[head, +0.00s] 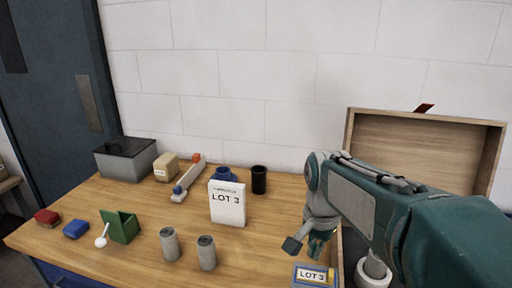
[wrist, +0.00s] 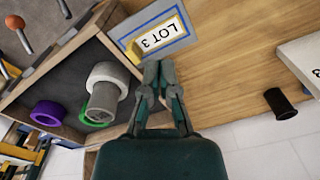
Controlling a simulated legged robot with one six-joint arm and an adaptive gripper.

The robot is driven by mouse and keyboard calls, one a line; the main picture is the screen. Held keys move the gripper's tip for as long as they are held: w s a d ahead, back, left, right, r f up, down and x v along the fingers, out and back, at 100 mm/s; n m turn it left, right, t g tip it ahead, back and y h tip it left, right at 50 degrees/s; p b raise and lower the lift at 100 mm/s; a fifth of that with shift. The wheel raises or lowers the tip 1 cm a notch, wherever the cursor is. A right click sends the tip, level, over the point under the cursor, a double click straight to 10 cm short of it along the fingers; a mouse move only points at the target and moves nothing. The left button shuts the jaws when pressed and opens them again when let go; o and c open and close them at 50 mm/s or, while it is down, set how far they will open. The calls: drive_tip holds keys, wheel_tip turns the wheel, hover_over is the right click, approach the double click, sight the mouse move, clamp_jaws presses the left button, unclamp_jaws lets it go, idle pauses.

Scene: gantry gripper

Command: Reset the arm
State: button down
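My gripper (head: 318,250) hangs from my teal arm at the right of the table in the head view, pointing down near the open wooden box's left wall. In the wrist view my gripper (wrist: 159,68) has its two fingertips together, with nothing visible between them. The fingertips appear beside the lower edge of a blue-framed LOT 3 plate (wrist: 158,38); I cannot tell whether they touch it. The plate also shows in the head view (head: 311,274), with a small yellow piece on it. My arm covers much of the box.
The wooden box (head: 349,140) holds a grey cylinder (wrist: 103,97) in a white ring and a purple ring (wrist: 47,113). A white LOT 3 carton (head: 228,207), black cup (head: 259,180) and two grey cylinders (head: 207,254) stand left of my gripper. Table (head: 265,235) between is bare.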

drive_tip(key=s+n+t, duration=0.5)
drive_tip(key=s+n, duration=0.4)
drive_tip(key=s, duration=0.4)
drive_tip(key=shift+s+a+r, duration=0.1)
drive_tip(key=shift+s, duration=0.05)
